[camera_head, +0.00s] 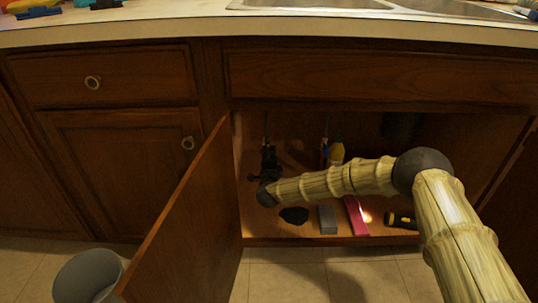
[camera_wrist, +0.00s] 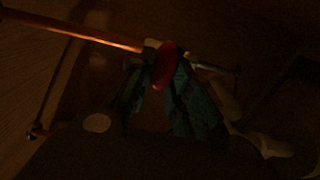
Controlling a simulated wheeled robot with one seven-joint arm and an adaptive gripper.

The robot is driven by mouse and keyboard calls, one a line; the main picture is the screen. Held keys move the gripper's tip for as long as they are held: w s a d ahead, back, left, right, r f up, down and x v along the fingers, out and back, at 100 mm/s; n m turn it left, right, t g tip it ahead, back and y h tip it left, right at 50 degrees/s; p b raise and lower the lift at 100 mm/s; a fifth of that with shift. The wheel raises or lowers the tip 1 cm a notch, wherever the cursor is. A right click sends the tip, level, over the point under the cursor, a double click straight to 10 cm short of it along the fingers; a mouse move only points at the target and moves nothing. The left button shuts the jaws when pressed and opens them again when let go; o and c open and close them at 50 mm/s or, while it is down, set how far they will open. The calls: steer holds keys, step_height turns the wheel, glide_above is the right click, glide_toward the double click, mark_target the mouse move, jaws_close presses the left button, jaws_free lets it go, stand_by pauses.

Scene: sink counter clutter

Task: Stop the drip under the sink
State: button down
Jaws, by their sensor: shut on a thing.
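My gripper (camera_head: 268,157) is inside the open cabinet under the sink, at the left of the opening, dark against the back. In the dim wrist view its two teal fingers (camera_wrist: 162,86) close around a red valve handle (camera_wrist: 166,62). The handle sits at the end of a copper-coloured pipe (camera_wrist: 85,32) that comes in from the upper left. The handle is hidden behind my gripper in the head view. I cannot see any drip or water in these frames.
The cabinet door (camera_head: 190,225) stands open on the left. On the cabinet floor lie a black item (camera_head: 293,215), a grey block (camera_head: 327,219), a pink box (camera_head: 355,215) and a lit flashlight (camera_head: 400,220). A yellow bottle (camera_head: 337,152) stands behind my arm. A grey bin (camera_head: 88,277) is outside.

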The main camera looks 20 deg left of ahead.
steer(key=c, duration=1.3)
jaws_free()
steer(key=shift+s, duration=0.15)
steer(key=v, duration=1.1)
steer(key=shift+s, duration=0.35)
steer(key=shift+d, duration=0.15)
